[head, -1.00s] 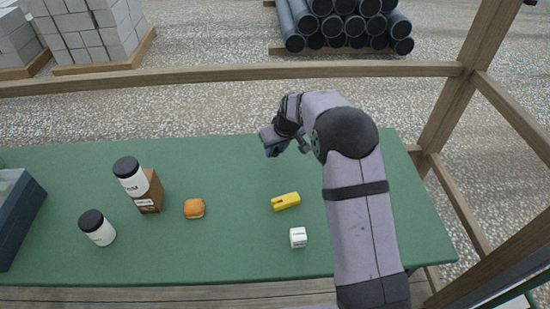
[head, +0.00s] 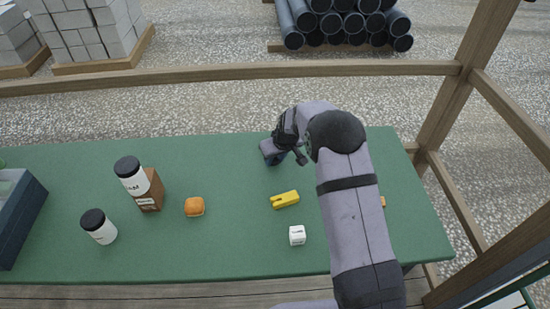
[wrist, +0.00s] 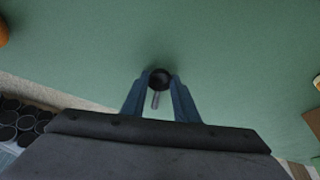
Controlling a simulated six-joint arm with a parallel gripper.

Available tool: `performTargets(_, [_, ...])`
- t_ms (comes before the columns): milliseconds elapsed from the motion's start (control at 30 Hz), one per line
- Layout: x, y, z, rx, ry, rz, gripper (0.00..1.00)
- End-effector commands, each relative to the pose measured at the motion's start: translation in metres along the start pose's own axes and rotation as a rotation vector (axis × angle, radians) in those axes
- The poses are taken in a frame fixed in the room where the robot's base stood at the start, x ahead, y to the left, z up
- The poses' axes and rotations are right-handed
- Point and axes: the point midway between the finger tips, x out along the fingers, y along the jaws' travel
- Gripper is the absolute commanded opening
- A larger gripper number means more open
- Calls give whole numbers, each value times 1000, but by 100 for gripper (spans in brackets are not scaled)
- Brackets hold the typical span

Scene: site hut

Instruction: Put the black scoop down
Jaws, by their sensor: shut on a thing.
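The black scoop (wrist: 160,79) shows in the wrist view between the two blue fingertips, its round black part toward the table and a short grey stem pointing back. My gripper (wrist: 160,85) is shut on it. In the head view my gripper (head: 284,158) is low over the back middle of the green table (head: 240,240), behind the yellow piece. The scoop itself is hidden there by my wrist. A dark shadow lies close around the scoop in the wrist view; I cannot tell whether it touches the table.
Two black-lidded jars (head: 134,180) (head: 99,227), a brown box (head: 151,192) and a dark blue bin (head: 20,225) stand left. The table around the gripper is clear.

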Motion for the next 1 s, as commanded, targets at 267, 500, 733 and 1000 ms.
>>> performTargets(267, [3,0,1,0,0,0,46])
performTargets(500, [2,0,1,0,0,0,46])
performTargets(733, [-6,0,-1,-1,2,1,46])
performTargets(1000, [-42,0,-1,-2,4,1,46])
